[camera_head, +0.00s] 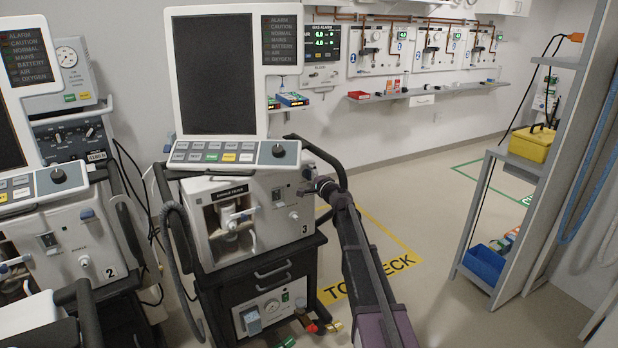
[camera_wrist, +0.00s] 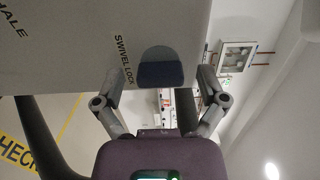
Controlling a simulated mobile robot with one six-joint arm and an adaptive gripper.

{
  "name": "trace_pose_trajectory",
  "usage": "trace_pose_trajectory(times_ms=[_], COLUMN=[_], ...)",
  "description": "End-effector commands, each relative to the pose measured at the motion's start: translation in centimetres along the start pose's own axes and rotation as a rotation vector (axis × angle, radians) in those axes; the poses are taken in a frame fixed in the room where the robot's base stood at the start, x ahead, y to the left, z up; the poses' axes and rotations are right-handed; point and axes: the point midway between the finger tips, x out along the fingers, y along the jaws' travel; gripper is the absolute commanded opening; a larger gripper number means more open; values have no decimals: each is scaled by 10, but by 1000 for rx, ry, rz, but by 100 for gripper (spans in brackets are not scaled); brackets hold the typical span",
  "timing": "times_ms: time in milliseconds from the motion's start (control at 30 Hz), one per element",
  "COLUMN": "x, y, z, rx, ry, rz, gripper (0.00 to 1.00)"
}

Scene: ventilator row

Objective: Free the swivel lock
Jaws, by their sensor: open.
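The swivel lock (camera_wrist: 160,68) is a blue-grey rounded tab on the pale front panel (camera_wrist: 75,45), beside printed SWIVEL LOCK lettering in the wrist view. My gripper (camera_wrist: 160,82) is open, with one finger on each side of the tab and a visible gap to each. I cannot tell whether either finger touches the panel. In the head view my gripper (camera_head: 314,184) is at the upper right of the front of ventilator 3 (camera_head: 262,226). There it largely hides the lock.
Ventilator 3's screen (camera_head: 214,75) and button panel (camera_head: 235,153) stand above the lock. A black handle (camera_head: 318,152) runs close over my gripper. Ventilator 2 (camera_head: 75,245) stands at left. Clear floor (camera_head: 430,210) lies right of my arm, before a shelf rack (camera_head: 515,170).

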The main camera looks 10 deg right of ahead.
Motion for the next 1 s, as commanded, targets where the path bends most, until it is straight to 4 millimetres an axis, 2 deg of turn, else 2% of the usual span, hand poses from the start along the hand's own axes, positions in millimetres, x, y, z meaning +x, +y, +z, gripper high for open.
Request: trace_pose_trajectory(times_ms=[267,700,1000], x=[-21,-89,-117], y=[0,0,0], z=[1,2,1], rx=[0,0,0], ry=[1,1,0], rz=[0,0,0], gripper=[91,91,91])
